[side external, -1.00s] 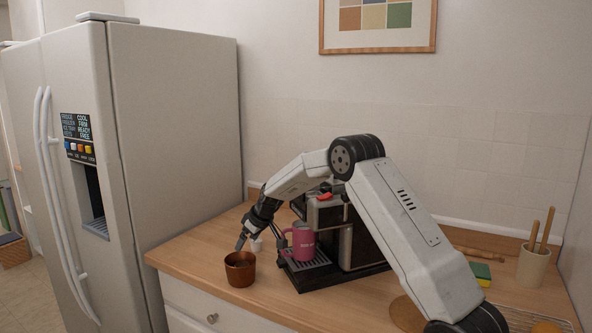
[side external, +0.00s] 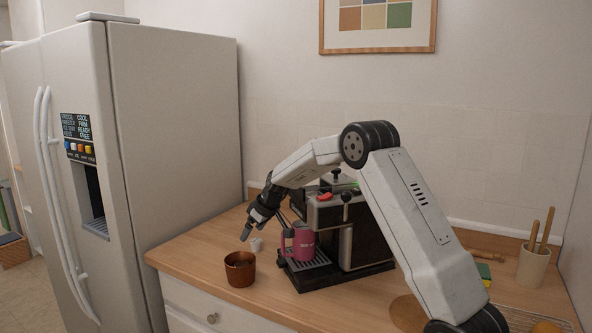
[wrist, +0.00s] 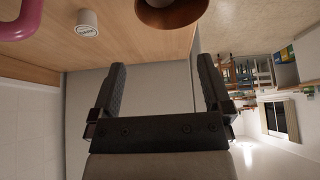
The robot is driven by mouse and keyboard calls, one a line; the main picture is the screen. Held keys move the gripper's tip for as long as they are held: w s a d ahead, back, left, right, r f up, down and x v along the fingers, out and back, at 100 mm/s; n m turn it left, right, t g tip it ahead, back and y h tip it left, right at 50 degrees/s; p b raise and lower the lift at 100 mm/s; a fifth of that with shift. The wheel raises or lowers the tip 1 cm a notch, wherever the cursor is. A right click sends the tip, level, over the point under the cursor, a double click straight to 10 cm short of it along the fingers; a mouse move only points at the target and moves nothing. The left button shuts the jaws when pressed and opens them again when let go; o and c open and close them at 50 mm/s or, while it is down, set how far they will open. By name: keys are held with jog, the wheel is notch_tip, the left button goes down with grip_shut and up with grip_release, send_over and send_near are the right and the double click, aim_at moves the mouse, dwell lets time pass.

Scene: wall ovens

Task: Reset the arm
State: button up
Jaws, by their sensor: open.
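My gripper (side external: 248,230) is above the wooden counter, left of the coffee machine and above and behind a brown cup. In the wrist view my gripper (wrist: 158,75) shows two dark fingers spread apart, with nothing between them. The brown cup (side external: 240,270) stands upright on the counter near its front edge; part of it also shows at the top of the wrist view (wrist: 170,14). My arm arches over the coffee machine from the right.
A pink mug (side external: 302,243) stands on the drip tray of the coffee machine (side external: 345,235). A small white item (side external: 256,244) sits on the counter behind the brown cup. A fridge (side external: 180,120) borders the left. A utensil pot (side external: 532,266) and a sponge (side external: 484,271) are at right.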

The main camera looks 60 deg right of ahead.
jog(key=s+a+f+g, duration=0.1)
jog(key=s+a+f, duration=0.1)
jog(key=s+a, duration=1)
jog(key=s+a+f+g, duration=0.2)
jog(key=s+a+f, duration=0.1)
jog(key=s+a, duration=1)
jog(key=shift+s+f, duration=0.25)
jog(key=shift+s, duration=0.6)
